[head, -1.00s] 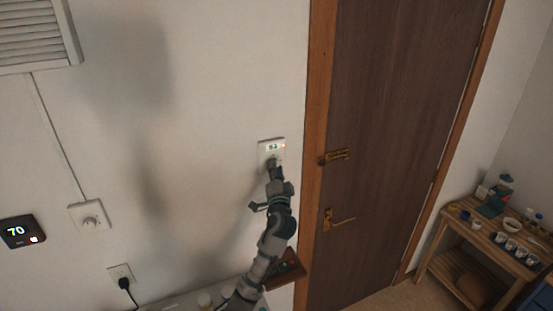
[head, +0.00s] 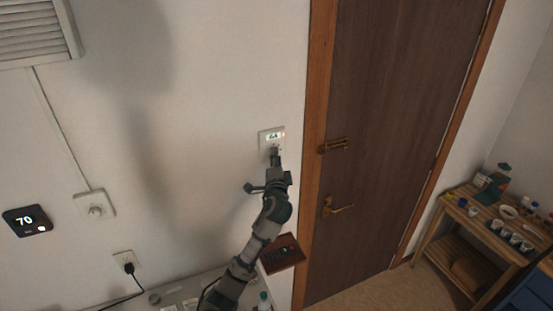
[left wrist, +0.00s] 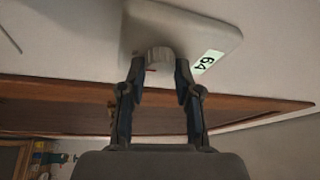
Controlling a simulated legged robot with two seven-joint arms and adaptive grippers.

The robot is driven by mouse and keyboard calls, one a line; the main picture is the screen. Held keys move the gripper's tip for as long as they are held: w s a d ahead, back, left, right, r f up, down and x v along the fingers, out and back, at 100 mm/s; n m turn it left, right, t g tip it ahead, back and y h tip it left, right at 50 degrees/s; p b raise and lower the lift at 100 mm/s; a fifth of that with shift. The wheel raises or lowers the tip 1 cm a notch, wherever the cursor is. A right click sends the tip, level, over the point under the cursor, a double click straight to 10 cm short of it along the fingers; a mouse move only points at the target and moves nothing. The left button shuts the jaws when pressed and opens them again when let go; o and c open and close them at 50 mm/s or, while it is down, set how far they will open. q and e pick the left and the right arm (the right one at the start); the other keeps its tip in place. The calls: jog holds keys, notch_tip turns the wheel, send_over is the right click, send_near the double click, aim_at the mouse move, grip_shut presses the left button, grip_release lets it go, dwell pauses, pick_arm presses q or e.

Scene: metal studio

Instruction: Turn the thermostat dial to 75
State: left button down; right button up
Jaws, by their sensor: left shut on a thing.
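The white thermostat (head: 264,146) is on the wall just left of the door frame. Its small lit display (head: 274,136) is hard to read in the head view; in the left wrist view the display (left wrist: 206,62) reads 64, seen turned. The round, ridged dial (left wrist: 159,57) sticks out of the thermostat panel (left wrist: 185,25). My left gripper (left wrist: 160,72) has one finger on each side of the dial and is shut on it. In the head view my left gripper (head: 275,157) covers most of the dial. My right gripper is not in view.
A dark panel (head: 25,221) reading 70 and another wall knob (head: 96,210) are at the left. The brown door (head: 390,120) with brass handles is close on the right. A wooden side table (head: 490,230) with small pots stands beyond it.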

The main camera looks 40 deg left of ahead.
pick_arm(q)
jog(key=c, duration=0.8)
grip_release()
jog(key=shift+a+f, duration=0.1)
jog(key=shift+f, duration=0.05)
jog(key=shift+w+a, duration=0.15)
jog(key=shift+a, duration=0.1)
jog(key=v, duration=1.2)
jog(key=shift+a+f, duration=0.1)
jog(key=shift+a, duration=0.05)
